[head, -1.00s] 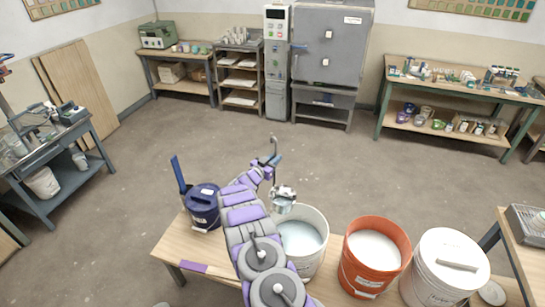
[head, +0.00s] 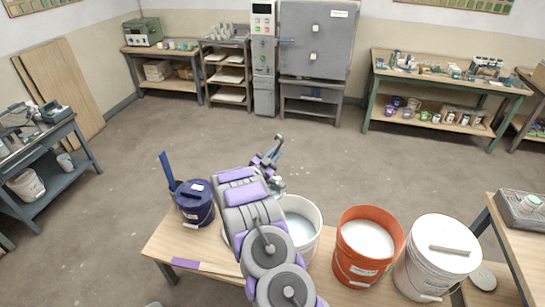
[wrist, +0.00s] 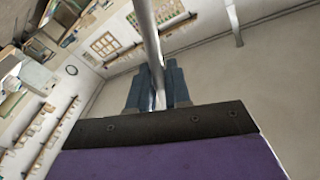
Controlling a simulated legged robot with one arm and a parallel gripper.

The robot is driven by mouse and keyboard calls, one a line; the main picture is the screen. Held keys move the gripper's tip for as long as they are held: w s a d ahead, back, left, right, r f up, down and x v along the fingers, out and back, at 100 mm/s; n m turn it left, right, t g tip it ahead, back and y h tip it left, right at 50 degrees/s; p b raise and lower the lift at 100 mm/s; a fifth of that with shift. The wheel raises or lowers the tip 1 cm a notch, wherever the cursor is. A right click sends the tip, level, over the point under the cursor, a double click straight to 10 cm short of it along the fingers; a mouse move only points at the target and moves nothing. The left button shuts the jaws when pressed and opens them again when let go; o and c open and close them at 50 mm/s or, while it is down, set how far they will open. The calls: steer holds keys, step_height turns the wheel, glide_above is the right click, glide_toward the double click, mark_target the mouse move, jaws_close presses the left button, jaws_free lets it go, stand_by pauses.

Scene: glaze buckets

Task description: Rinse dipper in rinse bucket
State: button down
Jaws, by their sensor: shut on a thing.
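My gripper (head: 270,161) is shut on the metal handle of the dipper (head: 279,186). In the wrist view the two blue-grey fingers (wrist: 157,85) close around the shiny handle (wrist: 148,35). The dipper's cup is mostly hidden behind my arm, near the far left rim of an open white bucket (head: 311,251). This bucket holds pale bluish liquid (head: 301,227) and fits the rinse bucket, but its label cannot be read. I cannot tell whether the cup is over the bucket or just beyond its rim.
An orange bucket (head: 349,268) with white liquid and a lidded white bucket (head: 420,280) stand to the right on the wooden bench (head: 160,246). A dark blue lidded bucket (head: 196,208) stands left of my arm. The floor beyond is open.

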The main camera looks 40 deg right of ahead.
steer(key=s+f+m+b, duration=0.2)
steer(key=s+m+b, duration=0.1)
steer(key=s+b, duration=0.2)
steer(key=s+d+f+m+h+b, duration=0.1)
steer(key=s+f+m+b, duration=0.1)
steer(key=s+b, duration=0.3)
steer(key=m+b, duration=0.1)
steer(key=b, duration=0.3)
steer(key=shift+s+d+g+h, duration=0.2)
steer(key=shift+s+g+h, duration=0.1)
steer(key=shift+g, duration=0.1)
steer(key=shift+d, duration=0.1)
stand_by(0.3)
